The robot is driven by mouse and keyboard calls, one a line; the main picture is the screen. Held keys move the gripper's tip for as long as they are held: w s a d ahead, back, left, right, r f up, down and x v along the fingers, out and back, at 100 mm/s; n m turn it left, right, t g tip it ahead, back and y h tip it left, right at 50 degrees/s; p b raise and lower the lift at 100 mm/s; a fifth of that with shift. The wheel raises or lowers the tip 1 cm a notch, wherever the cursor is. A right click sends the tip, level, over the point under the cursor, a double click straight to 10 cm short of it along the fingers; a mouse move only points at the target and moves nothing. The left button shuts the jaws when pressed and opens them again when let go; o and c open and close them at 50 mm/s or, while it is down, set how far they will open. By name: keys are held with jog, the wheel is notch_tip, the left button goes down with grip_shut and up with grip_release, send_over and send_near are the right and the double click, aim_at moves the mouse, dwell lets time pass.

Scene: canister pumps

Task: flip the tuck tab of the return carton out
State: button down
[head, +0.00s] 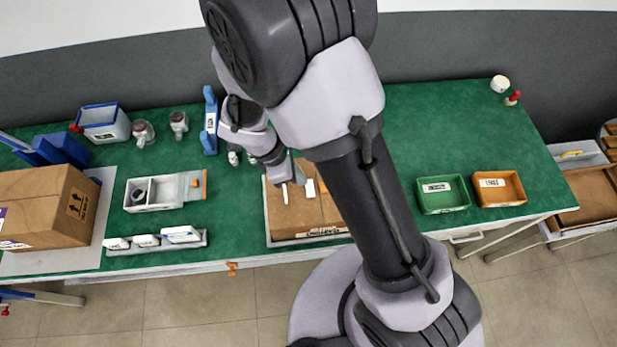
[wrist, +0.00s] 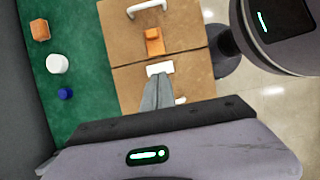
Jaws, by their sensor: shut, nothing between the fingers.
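A flat brown cardboard piece (head: 292,218), which I take for the return carton, lies at the middle front of the green table, partly hidden by my arm. In the wrist view its brown top (wrist: 125,75) shows a dark seam across it. An orange tab-like piece (wrist: 154,42) and a small white piece (wrist: 160,69) lie on either side of that seam. Which of them is the tuck tab I cannot tell. My gripper (head: 284,184) is over the cardboard. Its fingers (wrist: 157,82) are shut and empty, tips near the white piece; contact is unclear.
A taped brown box (head: 45,207) stands at the left. A grey divided tray (head: 155,193) and a rack of white items (head: 150,241) are left of the cardboard. Green (head: 443,194) and orange bins (head: 499,188) stand at the right. The table's back right is mostly clear.

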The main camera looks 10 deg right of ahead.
jog(key=v, duration=0.3)
jog(key=p+v, duration=0.1)
jog(key=v, duration=0.1)
jog(key=shift+s+d+r, duration=0.1)
jog(key=shift+d+r, duration=0.2)
jog(key=s+d+r+m+t+y+b, duration=0.3)
jog(key=s+r+m+b, duration=0.2)
jog(key=m, duration=0.6)
jog(key=s+d+r+m+t+y+b, duration=0.3)
jog(key=s+d+r+m+b, duration=0.1)
jog(key=m+b, duration=0.5)
jog(key=shift+s+d+r+m, duration=0.25)
jog(key=shift+s+r+m, duration=0.25)
jog(key=shift+s+m, duration=0.55)
